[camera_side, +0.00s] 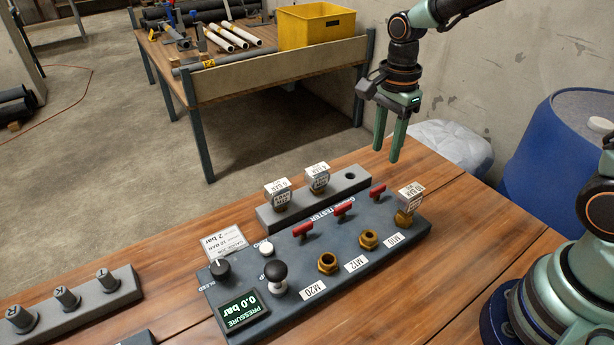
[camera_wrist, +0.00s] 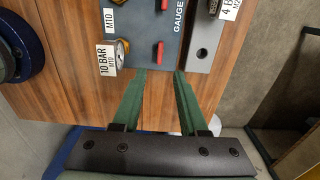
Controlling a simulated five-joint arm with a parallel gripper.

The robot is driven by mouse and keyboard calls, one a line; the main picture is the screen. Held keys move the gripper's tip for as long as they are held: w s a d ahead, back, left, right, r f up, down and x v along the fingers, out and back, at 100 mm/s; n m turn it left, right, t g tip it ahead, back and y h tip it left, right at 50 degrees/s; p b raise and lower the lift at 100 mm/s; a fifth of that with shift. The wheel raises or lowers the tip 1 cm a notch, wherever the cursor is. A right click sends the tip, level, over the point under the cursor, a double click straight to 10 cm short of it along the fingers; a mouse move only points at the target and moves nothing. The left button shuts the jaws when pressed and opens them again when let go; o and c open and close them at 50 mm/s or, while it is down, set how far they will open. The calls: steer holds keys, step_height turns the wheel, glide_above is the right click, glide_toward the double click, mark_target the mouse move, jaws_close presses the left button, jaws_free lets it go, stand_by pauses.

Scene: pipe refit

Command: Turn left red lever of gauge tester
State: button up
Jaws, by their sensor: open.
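The dark grey gauge tester (camera_side: 330,255) lies on the wooden bench, with three red levers in a row behind its brass ports. The left red lever (camera_side: 303,230) is at the M20 port in the side view and is outside the wrist view. The middle red lever (camera_side: 343,209) is by M12, and the right red lever (camera_side: 378,191) is by M10. My gripper (camera_side: 387,158) is open and empty, pointing down above the bench behind the right lever. In the wrist view, my fingertips (camera_wrist: 159,73) are near the right lever (camera_wrist: 160,52).
A 10 BAR gauge (camera_side: 405,208) stands in the M10 port. A grey rack (camera_side: 315,200) behind the tester holds two gauges and has one empty hole. A black-topped knob (camera_side: 277,277) and a pressure display (camera_side: 243,310) reading 0.0 bar are at the tester's left.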

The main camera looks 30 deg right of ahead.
mark_target(378, 187)
step_height(378, 187, down, 10)
stand_by(0.4)
jaws_close()
